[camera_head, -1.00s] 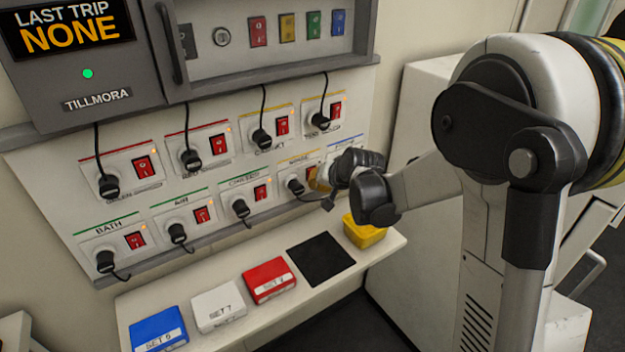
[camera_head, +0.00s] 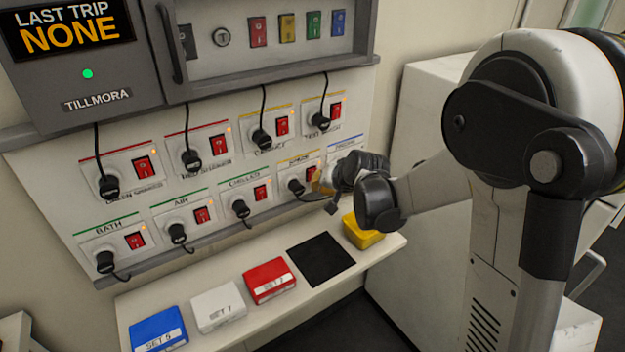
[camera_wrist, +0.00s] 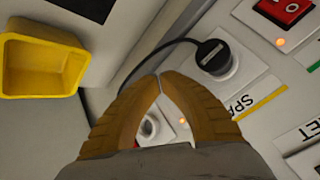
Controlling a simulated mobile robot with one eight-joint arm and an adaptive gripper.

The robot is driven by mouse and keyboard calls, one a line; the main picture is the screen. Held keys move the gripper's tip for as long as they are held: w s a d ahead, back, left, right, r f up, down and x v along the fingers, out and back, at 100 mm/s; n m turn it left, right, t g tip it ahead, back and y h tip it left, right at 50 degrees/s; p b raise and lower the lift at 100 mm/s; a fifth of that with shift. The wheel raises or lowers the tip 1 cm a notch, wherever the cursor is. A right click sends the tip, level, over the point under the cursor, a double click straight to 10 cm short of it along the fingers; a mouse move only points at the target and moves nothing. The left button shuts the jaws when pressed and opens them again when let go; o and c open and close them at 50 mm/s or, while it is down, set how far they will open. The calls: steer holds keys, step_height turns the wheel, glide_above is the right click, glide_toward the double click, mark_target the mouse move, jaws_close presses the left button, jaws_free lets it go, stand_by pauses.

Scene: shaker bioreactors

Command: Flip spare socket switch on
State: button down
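The spare socket panel has a yellow stripe and a label starting "SPA" (camera_wrist: 243,103) in the wrist view. It also shows in the head view at the right of the bottom row, with a black plug (camera_head: 296,186) and a red switch (camera_head: 313,172) partly behind my gripper. The plug also shows in the wrist view (camera_wrist: 213,56). My gripper (camera_wrist: 158,77) has orange-brown fingers whose tips meet, with nothing seen between them. It is in front of the panel beside the plug, over the switch area, and hides the switch in the wrist view. I cannot tell contact or the rocker's position.
Neighbouring panels with plugs and red switches are close by, such as the chilled one (camera_head: 240,206). Below is a shelf with a yellow bin (camera_head: 363,232), a black mat (camera_head: 320,259), and red (camera_head: 268,281), white (camera_head: 218,306) and blue (camera_head: 158,330) boxes.

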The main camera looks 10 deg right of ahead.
steer(key=shift+s, duration=0.1)
steer(key=s, duration=0.1)
steer(key=s+d, duration=0.1)
steer(key=s, duration=0.2)
steer(key=shift+s+d+r, duration=0.3)
steer(key=s+a+r+n+g+h, duration=0.1)
steer(key=s+r, duration=0.3)
steer(key=s, duration=0.9)
steer(key=s+a+r+n+g+h, duration=0.1)
steer(key=s+r+n, duration=0.2)
steer(key=s, duration=1)
steer(key=shift+s+a+r+n, duration=0.25)
steer(key=shift+a+r+n, duration=0.05)
steer(key=shift+a+r, duration=0.1)
